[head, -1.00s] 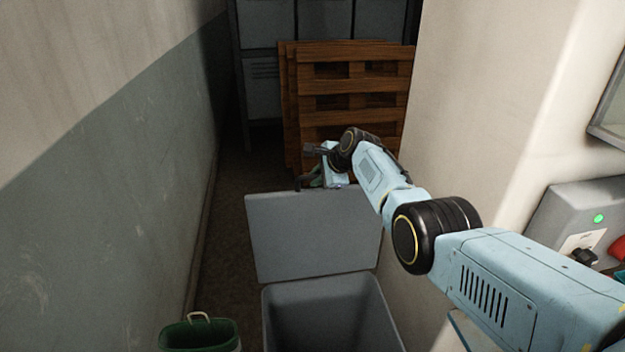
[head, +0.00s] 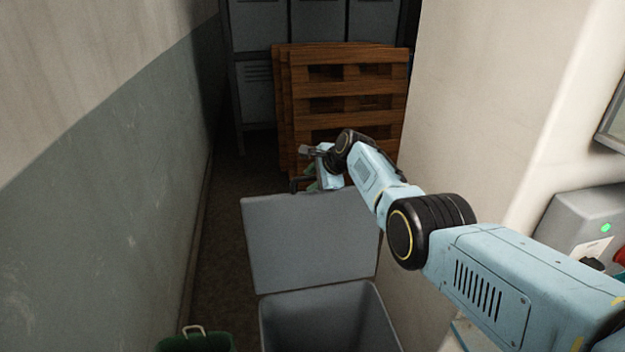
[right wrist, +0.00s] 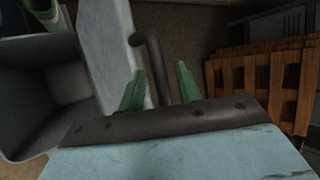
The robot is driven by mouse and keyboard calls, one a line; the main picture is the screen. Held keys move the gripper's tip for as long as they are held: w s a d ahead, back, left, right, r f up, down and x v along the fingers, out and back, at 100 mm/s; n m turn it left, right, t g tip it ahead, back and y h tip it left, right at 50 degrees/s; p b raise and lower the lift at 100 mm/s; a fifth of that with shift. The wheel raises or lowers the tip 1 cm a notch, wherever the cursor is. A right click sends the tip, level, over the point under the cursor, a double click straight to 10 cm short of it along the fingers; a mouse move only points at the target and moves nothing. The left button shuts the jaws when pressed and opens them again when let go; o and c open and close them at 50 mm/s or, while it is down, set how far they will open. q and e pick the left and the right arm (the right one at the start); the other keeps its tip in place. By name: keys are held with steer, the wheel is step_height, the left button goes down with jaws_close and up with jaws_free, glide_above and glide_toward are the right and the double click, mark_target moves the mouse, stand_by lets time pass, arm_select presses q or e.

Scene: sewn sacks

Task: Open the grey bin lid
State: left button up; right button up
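The grey bin (head: 330,318) stands open at the bottom of the head view, with its dark inside showing. Its lid (head: 310,242) is raised and stands nearly upright at the bin's far edge. My right gripper (head: 310,182) is at the top edge of the lid. In the right wrist view, its green fingers (right wrist: 160,68) are apart, and the dark lid handle (right wrist: 153,58) shows between them. I cannot tell whether a finger touches it. The lid (right wrist: 108,45) and bin (right wrist: 40,85) also show there. My left gripper is out of view.
A green bucket (head: 190,343) stands left of the bin. Wooden pallets (head: 345,95) and grey lockers (head: 262,60) are behind. Walls close in on the left (head: 110,170) and right (head: 480,110). A grey control box (head: 575,220) is at the right.

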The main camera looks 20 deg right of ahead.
steer(key=shift+s+f, duration=0.15)
steer(key=shift+p+v, duration=0.9)
steer(key=shift+p, duration=0.15)
steer(key=p+v, duration=0.1)
steer(key=v, duration=1)
steer(key=shift+r, duration=0.35)
